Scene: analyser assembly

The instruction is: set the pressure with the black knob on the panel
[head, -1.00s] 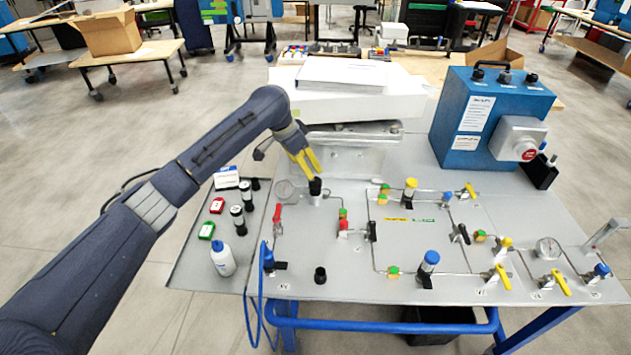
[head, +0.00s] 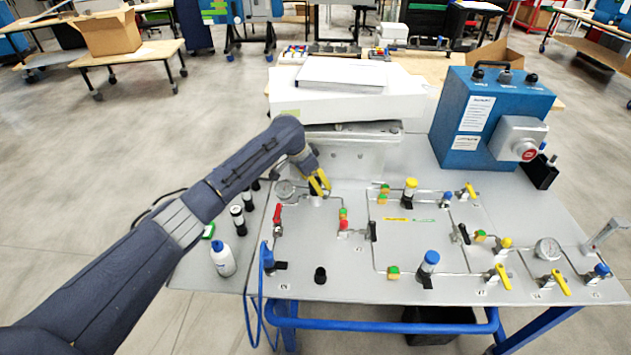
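The black knob (head: 316,193) stands on the panel (head: 335,262) at its left rear, beside a round gauge (head: 285,190). My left gripper (head: 320,184) has its yellow fingertips down at the knob, one on either side as far as I can see. The fingers are a little apart and hide most of the knob. I cannot tell whether they press on it. My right gripper is not in view.
Coloured valves and thin pipes cover the panel, including a red-handled valve (head: 277,217) near the gauge. A white bottle (head: 223,260) stands on the left side plate. A blue box (head: 483,118) and a white instrument (head: 350,97) stand behind.

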